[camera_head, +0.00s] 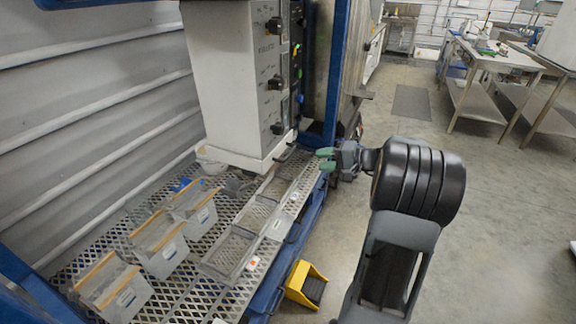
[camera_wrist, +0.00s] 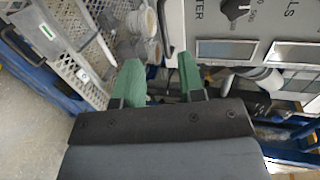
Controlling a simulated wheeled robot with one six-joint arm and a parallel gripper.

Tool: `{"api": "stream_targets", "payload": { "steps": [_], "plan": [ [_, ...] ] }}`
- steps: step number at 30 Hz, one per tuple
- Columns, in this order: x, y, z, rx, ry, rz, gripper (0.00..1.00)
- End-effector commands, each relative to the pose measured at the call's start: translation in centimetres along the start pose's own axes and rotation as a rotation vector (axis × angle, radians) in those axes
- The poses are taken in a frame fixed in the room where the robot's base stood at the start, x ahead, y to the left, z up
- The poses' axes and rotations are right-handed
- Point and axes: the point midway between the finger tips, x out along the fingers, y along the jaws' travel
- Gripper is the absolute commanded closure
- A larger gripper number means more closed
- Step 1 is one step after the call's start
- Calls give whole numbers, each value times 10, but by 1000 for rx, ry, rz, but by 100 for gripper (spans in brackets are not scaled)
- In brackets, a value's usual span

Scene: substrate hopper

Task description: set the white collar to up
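My gripper (camera_head: 326,160) is at the right side of the machine, beside the lower end of its control panel (camera_head: 282,65). In the wrist view its two green fingertips (camera_wrist: 160,68) are apart with nothing between them. I cannot tell for sure which part is the white collar. A white rounded piece (camera_wrist: 264,78) shows in the wrist view below the panel windows, right of the fingers and apart from them; it is partly hidden, so its position up or down is unclear. The white cabinet (camera_head: 226,80) has a pale bottom rim (camera_head: 232,158) above the mesh deck.
Several grey bins (camera_head: 158,246) stand on the mesh deck (camera_head: 190,290) at left. A black knob (camera_wrist: 236,10) sticks out from the panel. A blue frame post (camera_head: 338,70) stands close behind my gripper. A yellow pedal (camera_head: 306,284) lies on the floor. Open floor is at right.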

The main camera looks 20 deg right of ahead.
Motion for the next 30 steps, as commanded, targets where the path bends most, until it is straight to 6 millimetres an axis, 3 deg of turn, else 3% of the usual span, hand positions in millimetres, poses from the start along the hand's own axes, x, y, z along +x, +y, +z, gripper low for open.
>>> {"api": "stream_targets", "payload": {
  "steps": [5, 21, 30],
  "plan": [
    [5, 5, -15, 2, 37, -54, 64],
    [102, 0, -18, 3, 36, -52, 64],
    [126, -2, -19, 3, 37, -51, 64]
  ]
}}
